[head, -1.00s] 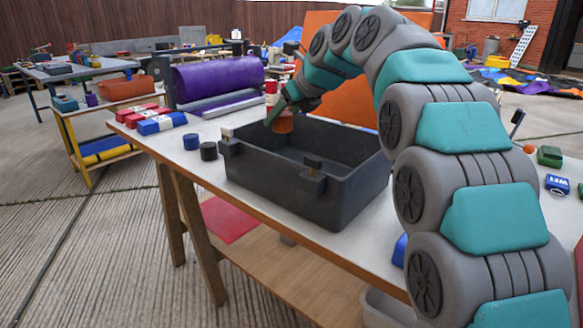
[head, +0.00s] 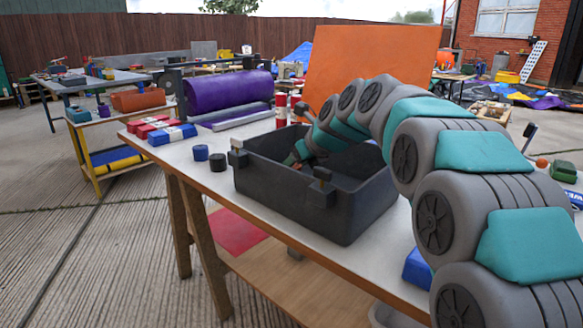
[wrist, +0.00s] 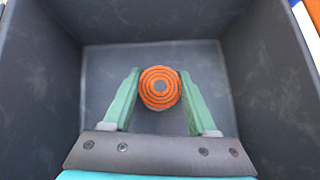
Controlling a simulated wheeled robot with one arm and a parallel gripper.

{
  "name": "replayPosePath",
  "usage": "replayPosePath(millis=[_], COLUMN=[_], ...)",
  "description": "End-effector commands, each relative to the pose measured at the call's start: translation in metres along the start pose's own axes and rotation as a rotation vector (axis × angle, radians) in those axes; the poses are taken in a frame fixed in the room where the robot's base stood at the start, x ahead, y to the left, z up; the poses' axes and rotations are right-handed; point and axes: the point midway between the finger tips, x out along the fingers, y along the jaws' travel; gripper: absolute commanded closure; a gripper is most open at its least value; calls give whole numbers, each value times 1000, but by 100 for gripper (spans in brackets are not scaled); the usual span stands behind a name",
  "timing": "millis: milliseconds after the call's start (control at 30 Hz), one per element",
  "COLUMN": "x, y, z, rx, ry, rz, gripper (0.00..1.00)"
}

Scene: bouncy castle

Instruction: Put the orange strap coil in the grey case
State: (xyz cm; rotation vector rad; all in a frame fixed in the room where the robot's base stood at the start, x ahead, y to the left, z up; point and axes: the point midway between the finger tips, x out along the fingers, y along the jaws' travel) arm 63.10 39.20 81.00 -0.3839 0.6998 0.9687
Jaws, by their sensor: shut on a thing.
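The orange strap coil (wrist: 160,88) shows end-on in the wrist view as orange and dark rings. It sits between the two green fingers of my gripper (wrist: 159,92), which is shut on it. The grey case (head: 345,218) is an open, dark box on the table. My gripper and the coil are inside the case walls, over its floor (wrist: 100,70). I cannot tell whether the coil touches the floor. In the head view the front wall hides the coil, and my gripper (head: 292,158) shows only partly.
The case stands on a white worktable (head: 225,200). Blue and black tape rolls (head: 201,152) sit left of it. Red and blue packs (head: 170,134) and a purple roll (head: 225,91) are at the back left. An orange board (head: 365,60) stands behind.

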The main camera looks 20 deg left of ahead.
Motion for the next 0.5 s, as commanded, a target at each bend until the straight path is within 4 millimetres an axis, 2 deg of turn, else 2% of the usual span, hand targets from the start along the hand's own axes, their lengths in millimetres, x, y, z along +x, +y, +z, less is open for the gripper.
replayPosePath(millis=[267,300,500], x=[1,2,2], y=[0,0,0], z=[-1,-2,-2], rx=[0,0,0], ry=[2,2,1], rz=[1,1,0], gripper=[100,40,17])
